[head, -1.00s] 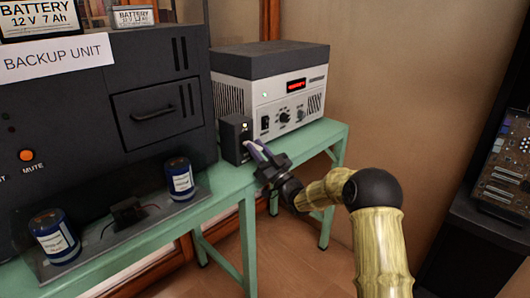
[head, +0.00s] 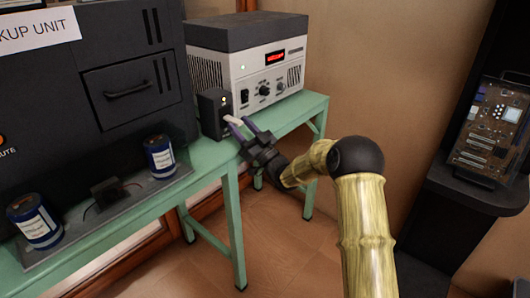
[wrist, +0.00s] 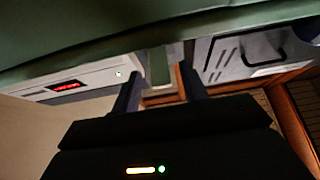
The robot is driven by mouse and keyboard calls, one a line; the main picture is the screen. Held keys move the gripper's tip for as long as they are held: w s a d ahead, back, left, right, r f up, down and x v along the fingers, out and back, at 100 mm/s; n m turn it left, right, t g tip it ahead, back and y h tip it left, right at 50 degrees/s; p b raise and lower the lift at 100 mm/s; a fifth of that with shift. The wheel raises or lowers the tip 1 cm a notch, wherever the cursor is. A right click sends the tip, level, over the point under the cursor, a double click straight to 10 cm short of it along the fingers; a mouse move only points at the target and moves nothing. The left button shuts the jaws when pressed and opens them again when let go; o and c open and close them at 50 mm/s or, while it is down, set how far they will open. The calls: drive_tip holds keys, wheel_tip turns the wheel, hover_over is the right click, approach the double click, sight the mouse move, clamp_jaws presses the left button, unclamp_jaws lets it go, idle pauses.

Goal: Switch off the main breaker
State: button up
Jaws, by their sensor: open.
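A small dark box (head: 214,113) with a tiny light stands on the green bench, between the backup unit and the white device; it looks like the breaker. My gripper (head: 239,123) is in front of it, its fingers apart and pointing at its face. A pale piece (head: 234,120) shows by the fingertips; I cannot tell whether it is a lever or whether it is touched. In the wrist view my two dark fingers (wrist: 160,90) are spread with nothing clearly held. The switch position is not readable.
The white device (head: 245,72) with a red display stands behind the box. The large dark backup unit (head: 130,90) is at left, with blue cylinders (head: 160,157) on the plate before it. A dark stand with a circuit board (head: 490,130) is at right.

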drive_tip(key=p+v, duration=0.1)
drive_tip(key=v, duration=1.4)
drive_tip(key=shift+d+f, duration=0.25)
drive_tip(key=shift+f, duration=0.05)
drive_tip(key=shift+s, duration=0.15)
